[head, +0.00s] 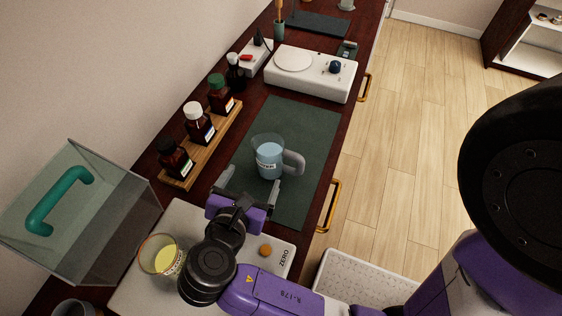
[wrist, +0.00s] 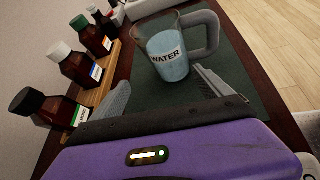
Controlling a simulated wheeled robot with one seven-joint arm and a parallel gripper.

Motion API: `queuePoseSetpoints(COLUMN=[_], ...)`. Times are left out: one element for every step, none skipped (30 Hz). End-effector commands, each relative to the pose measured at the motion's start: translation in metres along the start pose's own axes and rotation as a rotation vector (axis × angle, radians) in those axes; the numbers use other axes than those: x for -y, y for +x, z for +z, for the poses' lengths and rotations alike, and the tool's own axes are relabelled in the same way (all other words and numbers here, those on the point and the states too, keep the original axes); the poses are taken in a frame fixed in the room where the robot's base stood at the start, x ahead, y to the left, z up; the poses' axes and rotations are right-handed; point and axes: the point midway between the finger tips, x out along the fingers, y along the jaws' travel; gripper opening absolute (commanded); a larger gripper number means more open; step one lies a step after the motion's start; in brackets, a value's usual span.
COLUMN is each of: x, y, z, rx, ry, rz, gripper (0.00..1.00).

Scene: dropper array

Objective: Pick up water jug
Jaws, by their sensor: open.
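The water jug (head: 268,158) is a clear jug with pale blue water, a WATER label and a grey handle on its right side. It stands upright on a dark green mat (head: 305,135). In the wrist view the jug (wrist: 168,52) is ahead, beyond the fingertips, with its handle to the right. My gripper (head: 250,186) is open and empty, just on the near side of the jug. Its two fingers also show in the wrist view (wrist: 165,95), spread to either side below the jug. No contact with the jug is visible.
Several brown bottles (head: 200,123) stand on a wooden rack (head: 206,150) left of the mat. A white stirrer-like device (head: 310,72) is behind it. A scale (head: 190,218) with a yellow-filled beaker (head: 160,256) and a clear box with a teal handle (head: 60,200) are nearer.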

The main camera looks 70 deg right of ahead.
Motion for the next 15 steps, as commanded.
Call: queuePoseSetpoints(x=[0.004,0.006,0.010,0.011,0.013,0.014,0.015,0.016,0.017,0.018,0.019,0.020,0.020,0.021,0.021], y=[0.008,0.010,0.012,0.013,0.013,0.014,0.015,0.016,0.019,0.022,0.025,0.029,0.032,0.035,0.039], z=[0.009,0.013,0.017,0.020,0.022,0.024,0.025,0.026,0.026,0.027,0.027,0.027,0.028,0.028,0.028], rx=[0.039,0.054,0.071,0.080,0.086,0.094,0.097,0.099,0.100,0.101,0.100,0.099,0.099,0.099,0.099], ry=[-0.024,-0.038,-0.052,-0.060,-0.067,-0.072,-0.075,-0.077,-0.079,-0.080,-0.080,-0.080,-0.079,-0.079,-0.079], rz=[-0.056,-0.083,-0.114,-0.131,-0.145,-0.159,-0.167,-0.173,-0.177,-0.177,-0.178,-0.179,-0.178,-0.178,-0.177], gripper=[0.89,0.89,0.89,0.89,0.89,0.89,0.89,0.89,0.89,0.89,0.89,0.89,0.89,0.89,0.89])
